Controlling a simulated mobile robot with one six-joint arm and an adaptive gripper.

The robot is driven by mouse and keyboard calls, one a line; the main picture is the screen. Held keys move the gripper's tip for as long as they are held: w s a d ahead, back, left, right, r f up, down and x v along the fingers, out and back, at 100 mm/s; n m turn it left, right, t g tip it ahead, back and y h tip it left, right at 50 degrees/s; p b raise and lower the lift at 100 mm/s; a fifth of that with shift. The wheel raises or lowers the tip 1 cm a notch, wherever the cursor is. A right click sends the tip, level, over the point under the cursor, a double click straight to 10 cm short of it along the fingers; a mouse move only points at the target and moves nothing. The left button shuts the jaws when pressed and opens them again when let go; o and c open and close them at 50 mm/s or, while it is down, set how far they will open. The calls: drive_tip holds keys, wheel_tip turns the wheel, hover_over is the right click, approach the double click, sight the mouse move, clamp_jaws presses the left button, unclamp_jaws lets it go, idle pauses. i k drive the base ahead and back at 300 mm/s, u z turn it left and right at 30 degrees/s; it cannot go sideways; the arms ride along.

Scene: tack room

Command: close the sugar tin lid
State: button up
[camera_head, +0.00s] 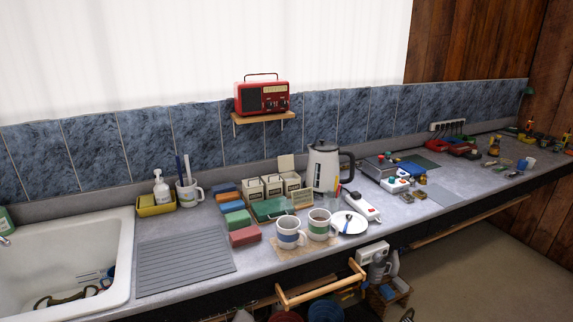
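Three small cream tins stand in a row on the counter, left of the kettle: a left tin (252,191), a middle tin (272,186) and a right tin (291,182). A pale square lid (286,163) stands raised at the back of the row, seemingly on the right or middle tin. The left tin looks closed. The labels are too small to read, so I cannot tell which is the sugar tin. My gripper is not in view.
A kettle (323,168) stands close right of the tins. A green box (268,210), two striped mugs (290,233) and a white plate (350,224) are in front. Coloured boxes (229,197) are at left. A red radio (262,97) sits on a shelf above.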

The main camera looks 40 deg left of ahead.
sight(285, 164)
drive_tip(key=z, duration=0.15)
drive_tip(key=k, duration=1)
drive_tip(key=u, duration=2)
drive_tip(key=i, duration=1)
drive_tip(key=u, duration=0.1)
